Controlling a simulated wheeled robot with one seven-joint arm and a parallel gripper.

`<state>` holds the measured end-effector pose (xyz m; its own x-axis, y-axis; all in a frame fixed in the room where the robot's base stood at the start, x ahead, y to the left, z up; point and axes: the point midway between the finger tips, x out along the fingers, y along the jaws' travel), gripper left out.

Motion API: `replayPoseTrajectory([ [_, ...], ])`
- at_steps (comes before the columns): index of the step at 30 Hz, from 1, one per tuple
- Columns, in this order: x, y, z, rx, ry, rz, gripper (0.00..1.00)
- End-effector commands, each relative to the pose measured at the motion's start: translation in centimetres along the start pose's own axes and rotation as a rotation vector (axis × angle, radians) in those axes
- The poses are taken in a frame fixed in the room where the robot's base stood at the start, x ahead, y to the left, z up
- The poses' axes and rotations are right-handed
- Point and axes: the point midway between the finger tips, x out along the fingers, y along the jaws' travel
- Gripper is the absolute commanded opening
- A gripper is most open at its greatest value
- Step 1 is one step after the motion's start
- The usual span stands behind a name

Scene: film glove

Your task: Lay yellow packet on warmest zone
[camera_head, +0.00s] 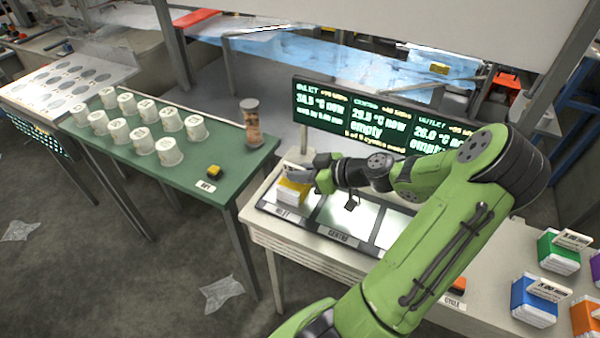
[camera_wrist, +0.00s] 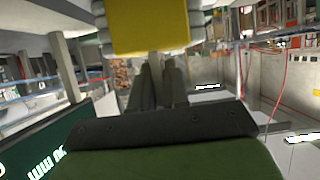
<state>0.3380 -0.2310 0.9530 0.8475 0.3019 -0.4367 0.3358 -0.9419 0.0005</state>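The yellow packet (camera_head: 292,192), a white stack with a yellow top, is over the zone labelled as inlet, at the left end of the lit bench strip (camera_head: 355,218). I cannot tell if it rests fully on the surface. The display (camera_head: 385,120) gives about 34.8 °C for inlet, 29.8 for centre and 26.0 for outlet; the last two read empty. My gripper (camera_head: 312,174) is at the packet's upper right side. In the wrist view the packet (camera_wrist: 150,27) is at the top, and two close dark fingers (camera_wrist: 160,78) appear shut on its grey tab.
Green (camera_head: 558,250), blue (camera_head: 533,298) and orange packets lie on the bench at right. The centre zone (camera_head: 350,215) is clear beneath my arm.

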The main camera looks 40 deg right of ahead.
Motion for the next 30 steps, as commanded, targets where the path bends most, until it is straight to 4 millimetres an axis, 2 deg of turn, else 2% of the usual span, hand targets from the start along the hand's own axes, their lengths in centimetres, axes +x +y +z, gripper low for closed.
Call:
replayPoseTrajectory([
  [1,0.0,0.0,0.0,0.0,0.0,0.0,0.23],
  [4,0.0,0.0,0.0,0.0,0.0,0.0,0.38],
  [15,-0.6,0.1,-0.5,0.001,0.0,0.002,0.39],
  [17,-1.8,0.2,-0.4,0.002,-0.002,0.006,0.39],
  [24,-8.4,0.2,-0.5,0.001,-0.001,0.007,0.39],
  [27,-10.5,0.1,-0.5,0.0,0.0,0.005,0.39],
  [30,-11.7,0.1,-0.4,0.0,0.0,0.002,0.39],
])
